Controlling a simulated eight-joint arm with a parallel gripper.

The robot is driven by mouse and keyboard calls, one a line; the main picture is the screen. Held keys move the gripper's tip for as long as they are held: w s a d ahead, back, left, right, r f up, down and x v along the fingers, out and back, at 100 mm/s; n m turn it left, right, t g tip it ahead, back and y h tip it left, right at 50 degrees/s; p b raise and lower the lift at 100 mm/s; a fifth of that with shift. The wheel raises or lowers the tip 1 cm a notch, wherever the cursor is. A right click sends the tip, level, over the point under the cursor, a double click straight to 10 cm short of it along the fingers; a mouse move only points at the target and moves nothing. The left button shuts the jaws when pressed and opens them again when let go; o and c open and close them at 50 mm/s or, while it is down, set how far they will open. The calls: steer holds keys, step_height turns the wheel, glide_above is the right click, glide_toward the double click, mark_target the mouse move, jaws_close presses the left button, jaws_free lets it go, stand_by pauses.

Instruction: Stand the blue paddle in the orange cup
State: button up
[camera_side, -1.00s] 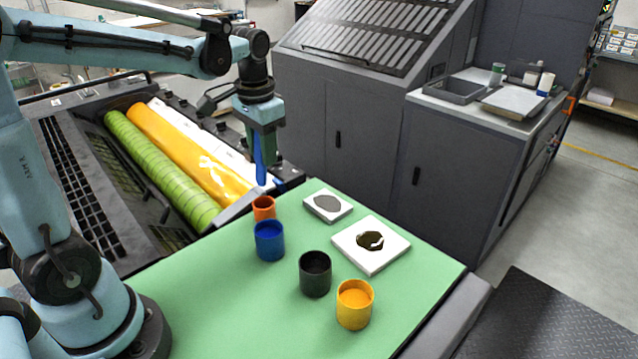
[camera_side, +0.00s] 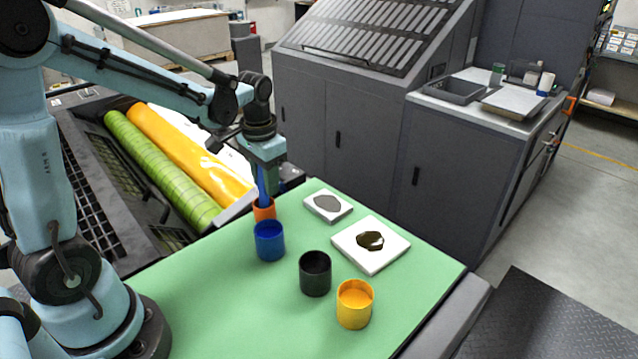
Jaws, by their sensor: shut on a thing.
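The blue paddle (camera_side: 263,188) hangs upright, slightly tilted, from my gripper (camera_side: 267,168), which is shut on its upper part. The paddle's lower end is at the mouth of the orange cup (camera_side: 264,211) and seems to be inside it; the cup's wall hides the tip. The orange cup stands at the far left of the green table top, partly covered by the blue cup in front of it. My gripper is just above the orange cup.
A blue cup (camera_side: 269,241) stands close in front of the orange one. A black cup (camera_side: 315,273) and a yellow cup (camera_side: 354,304) stand nearer. Two white slabs with dark patches, a small one (camera_side: 328,206) and a larger one (camera_side: 371,245), lie to the right. The green table (camera_side: 225,305) is clear at front left.

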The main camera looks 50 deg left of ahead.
steer(key=shift+f, duration=0.15)
steer(key=o, duration=1.1)
steer(key=r, duration=1.2)
steer(key=shift+s+d, duration=0.35)
steer(key=shift+s+d+f+t+h, duration=0.15)
steer(key=shift+s+d+f+t, duration=0.9)
steer(key=shift+d, duration=0.35)
steer(key=shift+s+d+f+t+h, duration=0.1)
steer(key=shift+s+d+f+t, duration=0.7)
steer(key=shift+s+d+t, duration=0.5)
steer(key=shift+s+d+f+t+h, duration=0.15)
steer(key=shift+s+d+f+t, duration=0.75)
steer(key=shift+d, duration=0.6)
